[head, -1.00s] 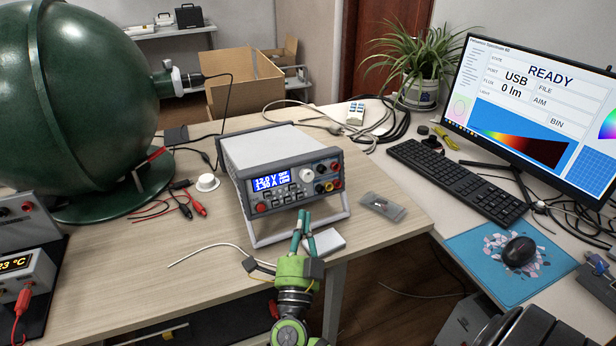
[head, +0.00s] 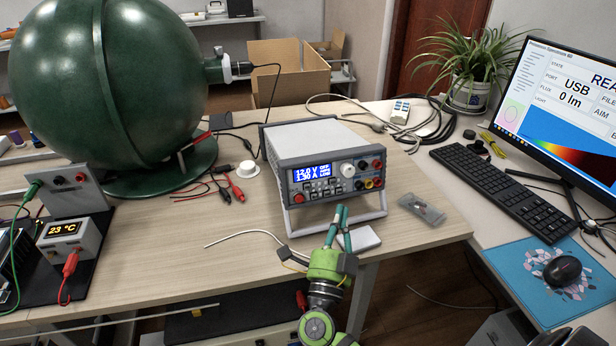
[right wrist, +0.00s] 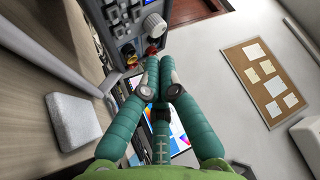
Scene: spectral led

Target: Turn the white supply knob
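The white supply knob (head: 347,170) is on the front panel of the grey bench power supply (head: 318,143), right of its blue lit display (head: 312,172). My left gripper is in neither view.
A small white box (head: 364,238) lies just right of my right gripper. A clear packet (head: 421,209) lies further right. The large green sphere (head: 125,85) stands left, with loose leads (head: 225,188) before it.

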